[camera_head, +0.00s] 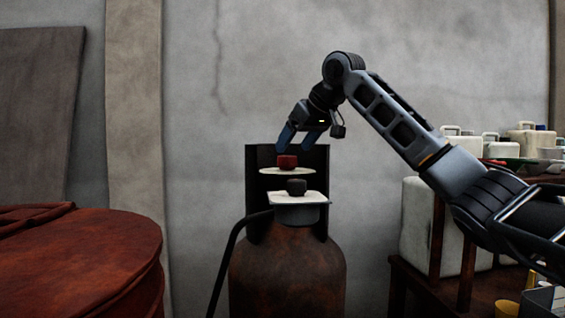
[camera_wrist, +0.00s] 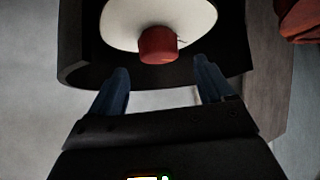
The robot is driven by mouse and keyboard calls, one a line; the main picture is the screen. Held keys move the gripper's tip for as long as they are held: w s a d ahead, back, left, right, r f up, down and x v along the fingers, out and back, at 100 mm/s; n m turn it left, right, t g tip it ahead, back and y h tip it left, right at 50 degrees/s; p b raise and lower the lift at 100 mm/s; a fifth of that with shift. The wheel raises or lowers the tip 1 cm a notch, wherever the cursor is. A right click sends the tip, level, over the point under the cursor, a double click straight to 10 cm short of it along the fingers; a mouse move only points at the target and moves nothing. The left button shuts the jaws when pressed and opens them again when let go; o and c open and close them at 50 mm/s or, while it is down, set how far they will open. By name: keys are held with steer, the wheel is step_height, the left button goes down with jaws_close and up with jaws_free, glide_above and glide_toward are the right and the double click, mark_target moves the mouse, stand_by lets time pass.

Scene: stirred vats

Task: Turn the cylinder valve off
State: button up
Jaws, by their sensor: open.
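A rusty gas cylinder (camera_head: 288,270) stands in the middle of the head view, with a dark curved guard (camera_head: 260,160) behind its top. A red knob (camera_head: 287,161) sits on a white round plate (camera_head: 272,171) in front of the guard. Below it a black knob (camera_head: 296,187) sits on a second white plate (camera_head: 310,198). My gripper (camera_head: 302,148) is open just above and beside the red knob. In the wrist view the red knob (camera_wrist: 158,45) lies ahead of my open fingers (camera_wrist: 163,85), with nothing between them. Whether a finger touches it I cannot tell.
A black hose (camera_head: 226,262) runs down the cylinder's left side. A rusty red drum (camera_head: 85,250) stands at the left. White canisters (camera_head: 416,225) and a wooden shelf (camera_head: 405,275) with containers fill the right.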

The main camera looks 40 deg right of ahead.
mark_target(286, 157)
steer(key=x, duration=0.6)
steer(key=c, duration=1)
